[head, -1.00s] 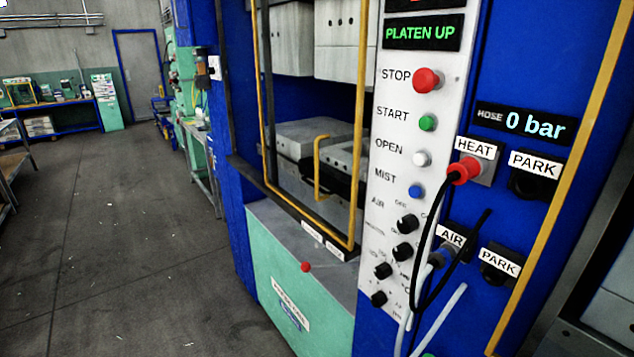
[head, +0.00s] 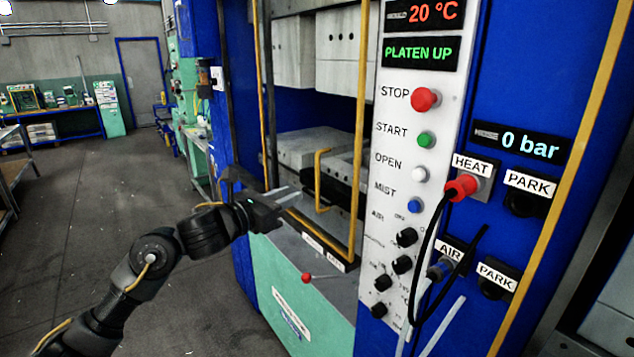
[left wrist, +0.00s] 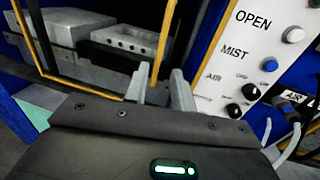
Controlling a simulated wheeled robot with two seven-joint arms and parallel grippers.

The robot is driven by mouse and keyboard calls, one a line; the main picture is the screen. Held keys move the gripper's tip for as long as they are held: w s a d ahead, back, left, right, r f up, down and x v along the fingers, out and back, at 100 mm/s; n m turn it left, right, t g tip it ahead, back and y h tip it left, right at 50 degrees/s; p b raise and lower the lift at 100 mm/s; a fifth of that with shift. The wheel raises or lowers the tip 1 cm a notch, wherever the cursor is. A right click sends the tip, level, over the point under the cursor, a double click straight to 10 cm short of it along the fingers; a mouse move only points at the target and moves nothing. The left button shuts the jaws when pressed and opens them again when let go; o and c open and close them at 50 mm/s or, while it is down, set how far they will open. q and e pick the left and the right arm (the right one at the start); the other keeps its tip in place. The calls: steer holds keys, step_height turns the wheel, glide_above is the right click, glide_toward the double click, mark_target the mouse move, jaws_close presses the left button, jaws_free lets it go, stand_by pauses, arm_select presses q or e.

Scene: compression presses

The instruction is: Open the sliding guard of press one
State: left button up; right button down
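The guard of the press is a yellow frame (head: 361,125) across the press opening, and it looks closed. A yellow U-shaped handle (head: 320,180) shows inside the frame. My left gripper (head: 291,193) is in front of the guard's lower part, left of and a little below the handle, and apart from it. In the left wrist view my left gripper (left wrist: 163,90) has its two fingers apart with nothing between them. A yellow bar (left wrist: 167,45) stands just beyond the fingertips there. The guard's top is out of view. My right gripper is not in view.
The control panel (head: 410,150) with buttons and knobs is right of the guard; its display reads PLATEN UP. Hoses (head: 422,270) hang in front of it. A red knob (head: 307,278) sticks out at the ledge below. The floor (head: 80,230) at left is clear.

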arm_select(q)
steer(key=p, duration=0.4)
glide_above(317, 210)
steer(key=shift+w, duration=0.25)
steer(key=shift+d, duration=0.1)
jaws_close()
